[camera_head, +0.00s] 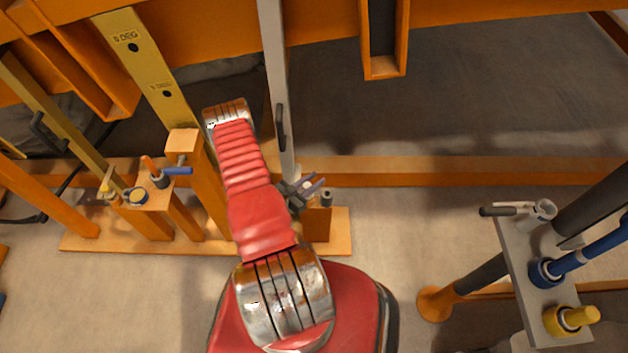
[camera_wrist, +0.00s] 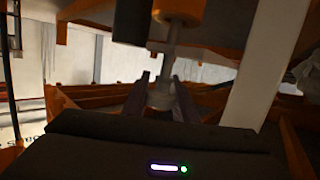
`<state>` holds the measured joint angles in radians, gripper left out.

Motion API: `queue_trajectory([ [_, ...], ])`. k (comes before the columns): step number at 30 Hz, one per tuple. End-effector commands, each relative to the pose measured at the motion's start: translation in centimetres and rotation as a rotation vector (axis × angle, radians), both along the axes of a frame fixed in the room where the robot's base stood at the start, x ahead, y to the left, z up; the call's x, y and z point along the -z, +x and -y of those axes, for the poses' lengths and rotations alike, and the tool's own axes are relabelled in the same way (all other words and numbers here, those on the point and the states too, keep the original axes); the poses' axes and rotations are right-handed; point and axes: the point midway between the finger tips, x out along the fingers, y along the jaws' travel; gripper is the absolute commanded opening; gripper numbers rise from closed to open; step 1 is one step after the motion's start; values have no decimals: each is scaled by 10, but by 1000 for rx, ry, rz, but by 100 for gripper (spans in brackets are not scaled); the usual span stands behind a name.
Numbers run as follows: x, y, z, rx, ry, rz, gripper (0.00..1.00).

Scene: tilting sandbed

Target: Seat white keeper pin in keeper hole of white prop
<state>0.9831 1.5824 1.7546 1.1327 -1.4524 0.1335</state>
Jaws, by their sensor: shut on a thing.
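The white prop (camera_head: 276,70) is a long pale bar standing near the middle of the head view, with a dark handle on its side. It also shows as a bright slanted bar in the wrist view (camera_wrist: 254,65). My gripper (camera_head: 303,190) is beside the prop's lower end, above an orange post. In the wrist view my gripper (camera_wrist: 161,98) has its two dark fingers closed around a pale cylinder, apparently the white keeper pin (camera_wrist: 162,92). A grey shaft rises above it toward an orange block. The keeper hole is not clearly visible. I cannot tell whether the pin touches it.
A grey rack (camera_head: 528,295) at right carries white, blue and yellow fittings. Left are orange posts with a blue-handled fitting (camera_head: 177,171) and a yellow prop (camera_head: 150,75) marked with degrees. An orange beam (camera_head: 450,172) crosses behind. Floor between post and rack is mostly clear.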

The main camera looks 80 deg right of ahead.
Motion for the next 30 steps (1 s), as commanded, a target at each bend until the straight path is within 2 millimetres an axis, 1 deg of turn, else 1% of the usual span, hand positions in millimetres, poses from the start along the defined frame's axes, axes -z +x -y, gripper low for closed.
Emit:
queue_trajectory([
  [29, 17, 0, 0, 0, 0, 0, 2],
  [30, 18, 0, 0, 0, 0, 0, 26],
])
